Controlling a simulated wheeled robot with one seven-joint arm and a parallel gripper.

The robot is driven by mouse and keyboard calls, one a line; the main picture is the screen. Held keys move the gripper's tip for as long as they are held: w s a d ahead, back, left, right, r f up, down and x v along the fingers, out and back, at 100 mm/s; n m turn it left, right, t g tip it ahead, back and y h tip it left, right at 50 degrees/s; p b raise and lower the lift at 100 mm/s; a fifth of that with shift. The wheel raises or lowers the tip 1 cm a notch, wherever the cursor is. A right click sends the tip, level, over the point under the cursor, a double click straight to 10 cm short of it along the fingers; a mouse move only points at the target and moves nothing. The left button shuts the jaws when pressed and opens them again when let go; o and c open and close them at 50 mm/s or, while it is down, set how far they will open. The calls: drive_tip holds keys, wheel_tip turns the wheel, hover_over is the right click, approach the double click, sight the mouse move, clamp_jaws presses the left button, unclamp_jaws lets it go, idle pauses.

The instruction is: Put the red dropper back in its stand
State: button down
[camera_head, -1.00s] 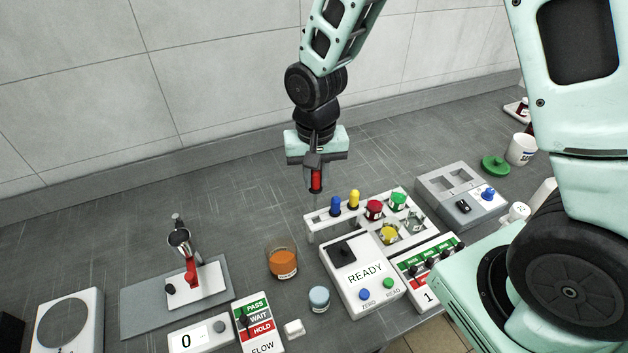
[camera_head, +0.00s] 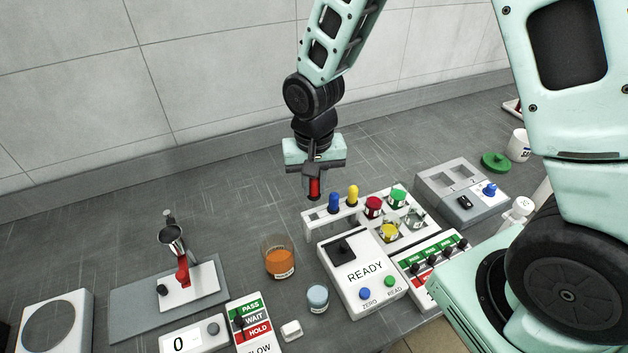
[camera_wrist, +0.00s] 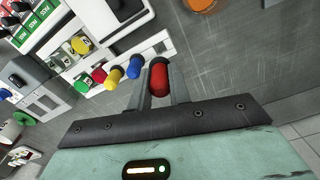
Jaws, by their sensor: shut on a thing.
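My gripper (camera_head: 314,180) is shut on the red dropper (camera_head: 314,189) and holds it upright, close above the left end of the white stand (camera_head: 309,233). In the wrist view the red dropper (camera_wrist: 159,80) sits between my fingers, beside the white stand (camera_wrist: 151,50). The blue dropper (camera_head: 334,203) and the yellow dropper (camera_head: 352,195) stand in the stand, to the right of the red one. The tip of the red dropper is close to the stand's left end; I cannot tell whether it touches.
A beaker of orange liquid (camera_head: 279,262) stands left of the stand. A grey box (camera_head: 461,193) is at right. The bench behind the stand is clear.

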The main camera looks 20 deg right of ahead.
sight(314, 204)
drive_tip(key=shift+f+b, duration=2.4)
drive_tip(key=shift+f, duration=0.95)
drive_tip(key=c, duration=0.7)
unclamp_jaws()
drive_tip(key=shift+c, duration=0.2)
drive_tip(key=shift+r+p, duration=2.5)
drive_tip(key=shift+r, duration=0.55)
